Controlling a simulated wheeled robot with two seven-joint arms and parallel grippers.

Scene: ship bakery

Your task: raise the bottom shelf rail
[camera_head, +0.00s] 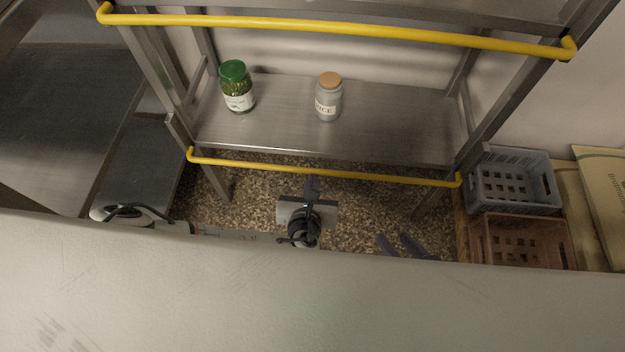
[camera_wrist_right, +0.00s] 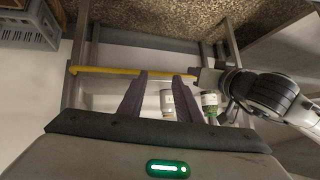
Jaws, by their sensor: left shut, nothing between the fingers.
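The bottom shelf rail (camera_head: 380,178) is a yellow bar along the front of the lower shelf, just below its front edge in the head view. It also shows in the right wrist view (camera_wrist_right: 105,71), beyond my right fingers. My left gripper (camera_head: 312,183) is shut and empty, its fingertips close to the middle of the rail; I cannot tell whether they touch it. My right gripper (camera_head: 393,238) is open and empty, apart from the rail and to its front right. Its two spread fingers show in the wrist view (camera_wrist_right: 160,76).
The lower shelf (camera_head: 400,125) holds a green-lidded jar (camera_head: 237,90) and a cork-topped jar (camera_head: 328,97). An upper yellow rail (camera_head: 330,28) runs above. A grey crate (camera_head: 515,180) and a brown crate (camera_head: 522,240) stand at the right. A pale surface (camera_head: 310,300) fills the foreground.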

